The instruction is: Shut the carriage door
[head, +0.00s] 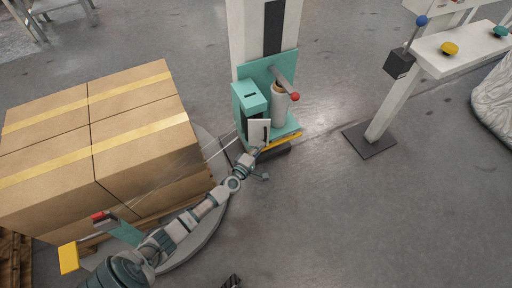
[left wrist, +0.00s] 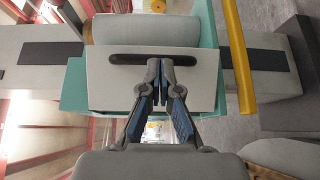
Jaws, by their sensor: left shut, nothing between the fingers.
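The teal carriage (head: 252,98) is on the upright mast, with a pale roll (head: 280,104) standing in it. Its pale door (head: 259,131) is at the front, with a dark gap beside it; I cannot tell how far it stands from its frame. In the left wrist view the door (left wrist: 105,82) fills the middle and bears a dark slot-like handle (left wrist: 125,58). My left gripper (head: 260,151) is at the door's lower front. In the left wrist view its shut, empty fingertips (left wrist: 160,68) overlap the door just below the handle; contact is unclear. A dark tip, likely my right gripper (head: 232,282), shows at the bottom edge.
Strapped cardboard boxes (head: 140,110) stand on a pallet on the round turntable (head: 213,222) at left. Clear film stretches from the carriage toward the boxes. A yellow bar (head: 282,142) edges the carriage's base. A control post (head: 385,110) stands right. The floor between is free.

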